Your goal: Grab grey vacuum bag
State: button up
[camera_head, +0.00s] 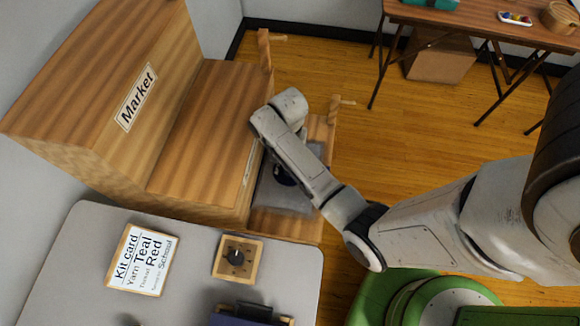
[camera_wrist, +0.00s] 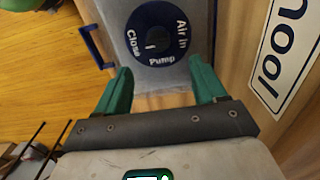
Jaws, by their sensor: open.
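The grey vacuum bag (camera_wrist: 188,78) lies ahead of my gripper in the wrist view. It has a round dark blue valve disc (camera_wrist: 157,33) lettered "Air in", "Pump" and "Close". A blue handle-like bar (camera_wrist: 92,45) is at its left side. My gripper (camera_wrist: 160,68) is open, its two green fingers apart at the bag's near edge with nothing seen gripped between them. I cannot tell whether they touch it. In the head view, the grey bag (camera_head: 285,197) lies in a wooden drawer or bin, partly covered by my arm. My fingers are hidden there.
A wooden "Market" cabinet (camera_head: 185,120) stands left of the bag. A white lettered label (camera_wrist: 288,50) is close on the right. A grey table (camera_head: 195,290) in front holds a card sign (camera_head: 142,260) and a wooden block with a black knob (camera_head: 237,258). Floor (camera_head: 365,150) is clear to the right.

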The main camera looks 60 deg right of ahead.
notch_tip(320, 180, down, 3)
jog(key=shift+r, duration=0.1)
jog(key=shift+s+a+f, duration=0.15)
jog(key=shift+f, duration=2.45)
jog(key=shift+c, duration=0.3)
grip_shut()
